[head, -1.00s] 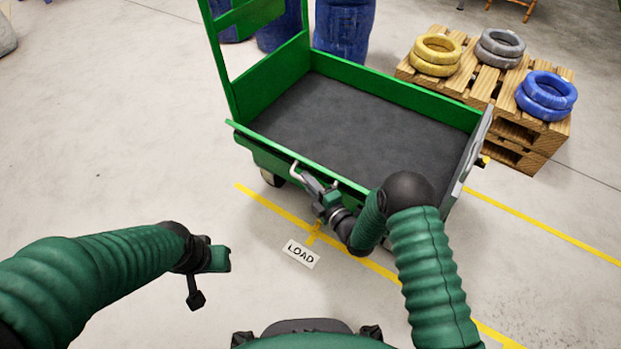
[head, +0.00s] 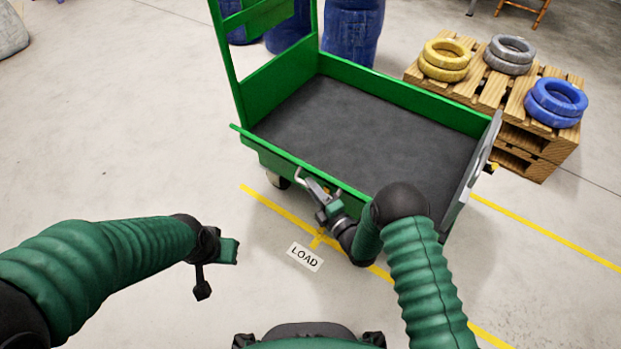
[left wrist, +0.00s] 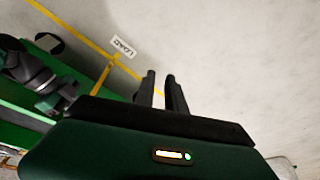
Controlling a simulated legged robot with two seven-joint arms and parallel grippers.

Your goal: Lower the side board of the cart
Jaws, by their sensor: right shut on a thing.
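The green cart (head: 330,110) with a dark deck stands ahead in the head view. Its near side board (head: 262,152) runs along the edge facing me; how far it is tilted is hard to tell. A pale bent handle (head: 298,172) sticks up at this board. My right gripper (head: 316,186) is shut on the handle, its fingers partly hidden by the wrist. My left gripper (head: 232,251) hangs empty over the floor, left of the LOAD sign. In the left wrist view its two dark fingers (left wrist: 161,88) stand apart, with the green cart (left wrist: 20,120) at the left.
A wooden pallet stack (head: 490,95) with yellow, grey and blue rings stands right of the cart. Blue barrels (head: 352,30) stand behind it. A yellow floor line (head: 265,203) and a LOAD sign (head: 304,257) lie in front. The floor at left is clear.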

